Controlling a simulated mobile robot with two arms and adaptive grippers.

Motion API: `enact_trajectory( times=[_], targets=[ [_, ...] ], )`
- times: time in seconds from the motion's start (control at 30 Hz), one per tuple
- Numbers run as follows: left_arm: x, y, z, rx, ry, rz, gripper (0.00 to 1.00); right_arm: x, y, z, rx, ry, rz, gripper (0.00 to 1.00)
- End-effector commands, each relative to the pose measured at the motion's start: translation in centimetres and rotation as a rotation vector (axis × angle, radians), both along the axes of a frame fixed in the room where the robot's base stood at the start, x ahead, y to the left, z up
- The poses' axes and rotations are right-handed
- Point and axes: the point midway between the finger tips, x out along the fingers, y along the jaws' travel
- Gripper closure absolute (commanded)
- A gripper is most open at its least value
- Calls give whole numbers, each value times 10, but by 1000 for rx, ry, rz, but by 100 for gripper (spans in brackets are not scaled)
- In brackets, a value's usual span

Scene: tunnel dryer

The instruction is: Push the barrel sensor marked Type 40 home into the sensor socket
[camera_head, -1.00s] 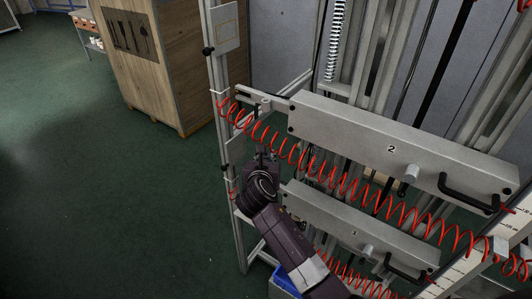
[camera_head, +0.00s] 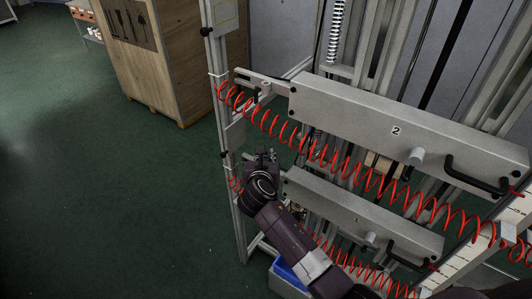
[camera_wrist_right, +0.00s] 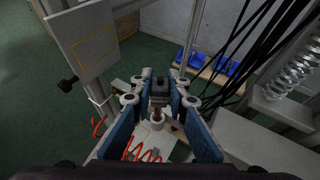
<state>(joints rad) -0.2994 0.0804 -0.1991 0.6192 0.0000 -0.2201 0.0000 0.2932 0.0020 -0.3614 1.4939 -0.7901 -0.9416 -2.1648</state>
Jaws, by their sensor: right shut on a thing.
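My right gripper (camera_head: 262,155) is beside the left end of the lower grey beam marked 1. In the right wrist view my right gripper (camera_wrist_right: 159,92) has its blue-padded fingers closed on the dark block-shaped head of the barrel sensor (camera_wrist_right: 159,84). A thin dark stem shows below that head. A pale ring (camera_wrist_right: 158,123), apparently the sensor socket, sits on a light bracket just under the stem. I cannot tell whether the stem is inside the ring or only in front of it. The Type 40 marking is not readable. My left gripper is out of view.
Red coiled hoses (camera_head: 330,160) hang across the dryer front. The upper beam marked 2 (camera_head: 380,120) and the frame post (camera_head: 226,130) stand close to my arm. A blue bin (camera_head: 288,272) is below. A wooden crate (camera_head: 175,60) stands behind on open green floor.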

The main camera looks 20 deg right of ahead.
Motion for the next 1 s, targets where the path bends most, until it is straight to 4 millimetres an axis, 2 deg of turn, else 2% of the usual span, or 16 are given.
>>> enact_trajectory(
  times=[0.63,1.0],
  targets=[
    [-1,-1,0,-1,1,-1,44,0,0,-2,-1,0,0,100],
    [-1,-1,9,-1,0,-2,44,0,0,0,0,0,0,100]
  ],
)
